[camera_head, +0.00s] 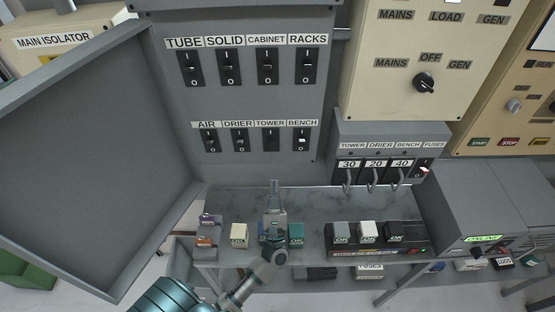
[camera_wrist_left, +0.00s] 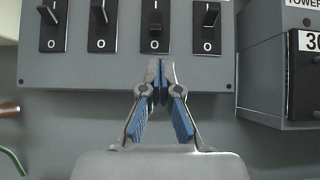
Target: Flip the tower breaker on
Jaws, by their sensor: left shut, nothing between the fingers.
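The tower breaker (camera_head: 271,139) is a black switch, third in the lower row of the grey panel, under the TOWER label. In the left wrist view it shows as the third switch (camera_wrist_left: 155,27), with its O mark visible below the lever. I cannot tell its lever position for certain. My left gripper (camera_head: 275,184) is shut and empty, pointing up from below the panel. In the left wrist view its closed fingertips (camera_wrist_left: 157,67) are just below the tower breaker, in line with it and apparently apart from it. My right gripper is not in view.
The drier breaker (camera_head: 240,140) and bench breaker (camera_head: 302,139) flank the tower breaker. An open cabinet door (camera_head: 85,150) stands on the left. A fuse box (camera_head: 385,150) juts out at right. A shelf (camera_head: 330,200) below holds several small boxes.

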